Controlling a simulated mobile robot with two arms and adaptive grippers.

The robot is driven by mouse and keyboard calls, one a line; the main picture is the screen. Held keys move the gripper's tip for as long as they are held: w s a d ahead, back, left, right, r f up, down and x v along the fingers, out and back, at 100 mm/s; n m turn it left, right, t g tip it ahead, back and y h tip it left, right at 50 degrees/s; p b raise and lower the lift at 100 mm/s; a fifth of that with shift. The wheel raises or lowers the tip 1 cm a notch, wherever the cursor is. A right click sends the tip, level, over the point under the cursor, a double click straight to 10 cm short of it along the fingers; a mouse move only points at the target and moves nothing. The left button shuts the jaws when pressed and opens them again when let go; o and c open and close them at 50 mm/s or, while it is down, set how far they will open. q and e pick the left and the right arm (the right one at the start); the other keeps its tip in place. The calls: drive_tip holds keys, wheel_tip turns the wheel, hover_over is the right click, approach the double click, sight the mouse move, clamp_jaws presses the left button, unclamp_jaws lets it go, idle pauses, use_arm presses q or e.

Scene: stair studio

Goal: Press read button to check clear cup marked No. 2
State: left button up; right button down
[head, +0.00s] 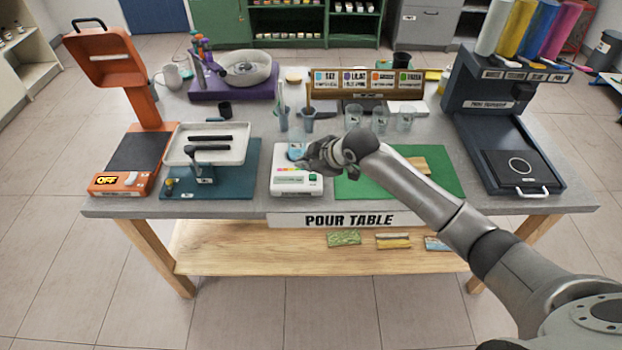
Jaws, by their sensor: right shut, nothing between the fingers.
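A white reader device (285,184) sits at the front middle of the table, with a strip of colour patches and a green button (313,178) at its front right. A clear cup (296,150) with bluish contents stands at the back of the device; its marking is too small to read. My right gripper (305,166) is shut and empty, just above the right side of the device and close to the cup. It hides part of the device. I cannot tell whether it touches the button. My left gripper is not in view.
Several clear cups (379,119) stand behind my right arm, near a label rack (366,84). A green mat (440,186) lies right of the device. A teal stand with a white tray (178,157) is at left, a dark press (540,150) at right.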

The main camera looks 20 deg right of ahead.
wheel_tip(320, 180, up, 5)
drive_tip(key=n, duration=0.1)
hover_over(310, 178)
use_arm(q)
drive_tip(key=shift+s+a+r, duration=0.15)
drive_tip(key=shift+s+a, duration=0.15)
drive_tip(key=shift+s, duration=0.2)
use_arm(e)
drive_tip(key=shift+w+d+f+t, duration=0.1)
drive_tip(key=shift+t, duration=0.2)
drive_tip(key=shift+f, duration=0.1)
wheel_tip(310, 178, down, 8)
drive_tip(key=b, duration=0.7)
drive_tip(key=shift+r, duration=0.25)
drive_tip(key=shift+f+b, duration=0.3)
drive_tip(key=shift+f, duration=0.25)
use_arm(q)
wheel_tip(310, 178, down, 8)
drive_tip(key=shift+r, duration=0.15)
use_arm(e)
drive_tip(key=shift+f, duration=0.15)
drive_tip(key=shift+f, duration=0.3)
